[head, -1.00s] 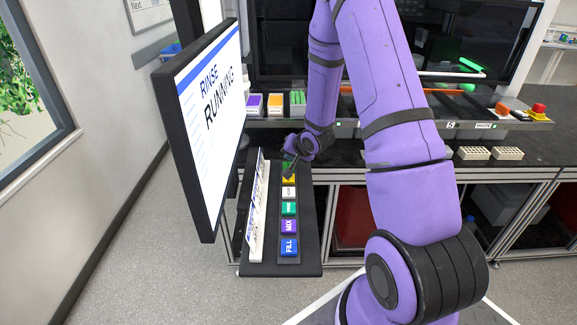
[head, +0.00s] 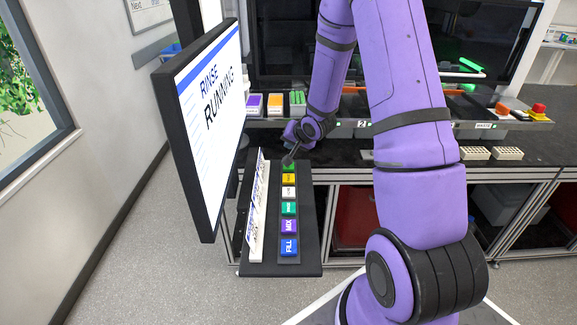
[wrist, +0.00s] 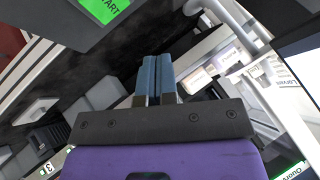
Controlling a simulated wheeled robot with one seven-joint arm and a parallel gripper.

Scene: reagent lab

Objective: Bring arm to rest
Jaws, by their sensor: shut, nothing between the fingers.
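My purple arm reaches forward from the right side of the head view. My gripper (head: 288,160) is just above the far end of the button panel (head: 313,225), close to the green button there (head: 288,167). In the wrist view my gripper (wrist: 157,62) has its two blue fingertips together with nothing between them. A green button marked START (wrist: 104,8) shows at the top left of that view, apart from the fingers. From the head view I cannot tell the exact height of the fingers above the panel.
A monitor (head: 212,120) reading "RINSE RUNNING" stands left of the panel. A white card stand (head: 257,215) runs along the panel's left side. Behind are coloured boxes (head: 275,104), white racks (head: 474,153) and a red button (head: 538,108). Open floor lies in front of the panel.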

